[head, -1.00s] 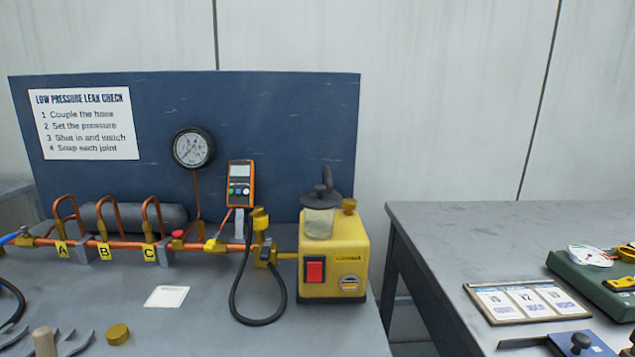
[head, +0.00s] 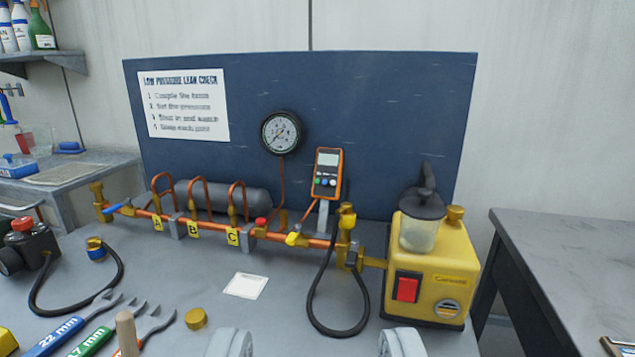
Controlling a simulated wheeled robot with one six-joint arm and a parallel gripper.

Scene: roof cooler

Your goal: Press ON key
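An orange handheld meter (head: 327,174) stands on a grey post in front of the blue board. It has a pale screen and a row of small coloured keys (head: 325,182) below it; their labels are too small to read. A yellow pump (head: 438,262) stands at the right of the bench, with a red rocker switch (head: 407,289) on its front. My gripper (head: 315,343) shows at the bottom edge as two grey fingertips set wide apart. It is open, empty and well short of the meter and the pump.
A copper pipe (head: 268,236) with taps runs along the bench, with a dial gauge (head: 281,132) above. A black hose (head: 317,315) loops before the pump. Spanners (head: 70,322), a brass cap (head: 196,318) and a white card (head: 245,286) lie in front. Another table (head: 560,255) stands right.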

